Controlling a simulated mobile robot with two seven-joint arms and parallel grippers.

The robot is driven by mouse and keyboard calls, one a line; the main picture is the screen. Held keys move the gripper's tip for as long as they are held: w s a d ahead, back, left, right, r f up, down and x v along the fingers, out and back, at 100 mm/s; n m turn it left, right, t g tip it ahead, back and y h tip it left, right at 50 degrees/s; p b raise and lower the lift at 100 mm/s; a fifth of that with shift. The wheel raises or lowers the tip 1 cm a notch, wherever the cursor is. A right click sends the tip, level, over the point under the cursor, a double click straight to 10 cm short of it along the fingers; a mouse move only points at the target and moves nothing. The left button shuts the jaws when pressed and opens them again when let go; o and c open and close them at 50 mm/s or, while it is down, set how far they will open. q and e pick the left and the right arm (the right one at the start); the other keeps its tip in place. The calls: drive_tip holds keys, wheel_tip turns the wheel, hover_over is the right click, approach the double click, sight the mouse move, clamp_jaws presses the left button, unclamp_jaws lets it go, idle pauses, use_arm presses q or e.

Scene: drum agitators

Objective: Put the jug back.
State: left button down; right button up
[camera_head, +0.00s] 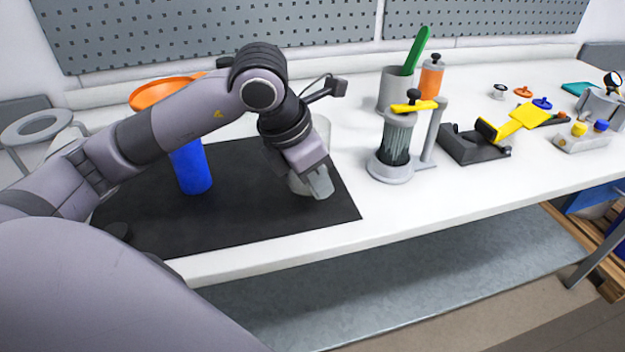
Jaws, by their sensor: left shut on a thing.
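The jug (301,186) looks like a pale grey, upright vessel on the right part of the black mat (240,225). Most of it is hidden behind my left wrist and gripper, and its base seems to be on or just above the mat. My left gripper (319,186) points down at the jug's near right side and is shut on it; the exact grip point is hard to make out. My right gripper is not in view.
A blue cylinder (192,170) stands on the mat behind my left arm, near a wide orange piece (158,92). Right of the mat are a grey stand with yellow handle (395,150), a grey cup (395,90) and an orange bottle (431,78). The mat's front is clear.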

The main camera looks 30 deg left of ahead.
use_arm(q)
drive_tip(key=shift+r, duration=0.1)
drive_tip(key=shift+d, duration=0.1)
drive_tip(key=c, duration=1.5)
unclamp_jaws()
drive_tip(key=shift+f, duration=0.2)
drive_tip(key=o, duration=0.4)
drive_tip(key=shift+o, duration=0.2)
drive_tip(key=shift+s+r, duration=0.1)
drive_tip(key=shift+r, duration=0.35)
drive_tip(key=v, duration=1.1)
drive_tip(key=shift+r, duration=0.25)
drive_tip(key=shift+s, duration=0.15)
